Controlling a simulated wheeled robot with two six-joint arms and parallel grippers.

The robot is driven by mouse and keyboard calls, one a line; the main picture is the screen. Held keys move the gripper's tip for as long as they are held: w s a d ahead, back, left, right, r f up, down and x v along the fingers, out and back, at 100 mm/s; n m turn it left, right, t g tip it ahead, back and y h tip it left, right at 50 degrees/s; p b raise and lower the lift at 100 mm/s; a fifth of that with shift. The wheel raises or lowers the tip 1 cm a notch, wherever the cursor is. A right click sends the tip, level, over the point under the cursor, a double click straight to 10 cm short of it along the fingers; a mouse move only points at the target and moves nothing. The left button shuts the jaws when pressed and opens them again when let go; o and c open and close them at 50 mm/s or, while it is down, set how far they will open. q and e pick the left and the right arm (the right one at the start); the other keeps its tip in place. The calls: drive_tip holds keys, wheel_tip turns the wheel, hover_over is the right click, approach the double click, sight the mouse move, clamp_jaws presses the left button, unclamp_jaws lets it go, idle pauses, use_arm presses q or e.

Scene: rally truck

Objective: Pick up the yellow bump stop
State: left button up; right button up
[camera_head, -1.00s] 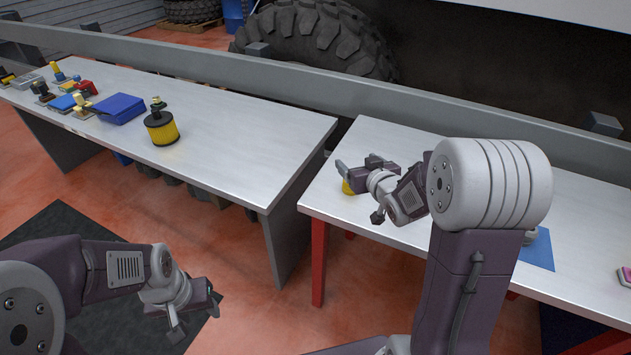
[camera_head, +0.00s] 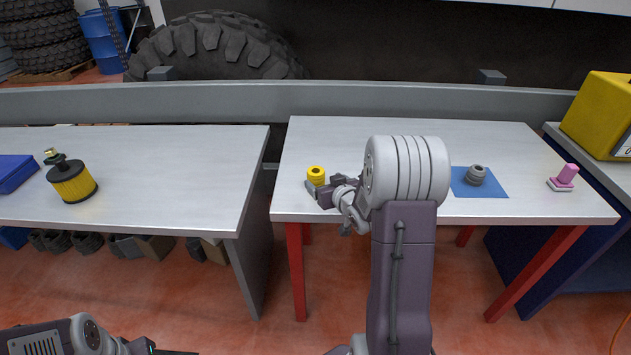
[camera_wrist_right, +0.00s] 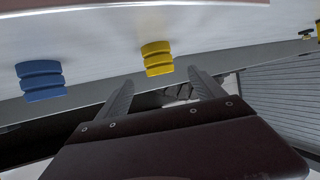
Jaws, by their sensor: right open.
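The yellow bump stop (camera_head: 316,175) stands on the right-hand table near its left end. In the right wrist view the ribbed yellow bump stop (camera_wrist_right: 157,58) shows just beyond the fingertips, in line with the gap between them. My right gripper (camera_head: 321,187) is open and empty, close beside the bump stop on its near side; its two spread fingers show in the right wrist view (camera_wrist_right: 161,79). Whether a finger touches the bump stop I cannot tell. My left gripper (camera_head: 160,349) is at the bottom edge, partly cut off, its jaws unclear.
A ribbed blue piece (camera_wrist_right: 40,80) stands near the yellow one in the right wrist view. A grey ribbed piece (camera_head: 476,174) sits on a blue mat (camera_head: 494,188), with a pink piece (camera_head: 565,176) to its right. A gap separates the left table (camera_head: 170,165) from the right one.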

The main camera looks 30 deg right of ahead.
drive_tip(key=x, duration=0.3)
drive_tip(key=shift+w+a+f, duration=0.15)
drive_tip(key=shift+w+a, duration=0.05)
drive_tip(key=shift+w, duration=0.15)
drive_tip(key=shift+w+d+f, duration=0.15)
drive_tip(key=shift+w+d, duration=0.1)
drive_tip(key=shift+w, duration=0.1)
drive_tip(key=x, duration=0.4)
drive_tip(key=shift+w+d+f, duration=0.1)
drive_tip(key=shift+w+f, duration=0.05)
drive_tip(key=shift+w, duration=0.05)
drive_tip(key=shift+s, duration=0.1)
drive_tip(key=c, duration=1.6)
wheel_tip(320, 180, up, 15)
drive_tip(key=p, duration=0.5)
wheel_tip(320, 180, up, 13)
drive_tip(key=p, duration=0.8)
hover_over(317, 175)
drive_tip(key=w, duration=0.2)
drive_tip(key=shift+d, duration=0.4)
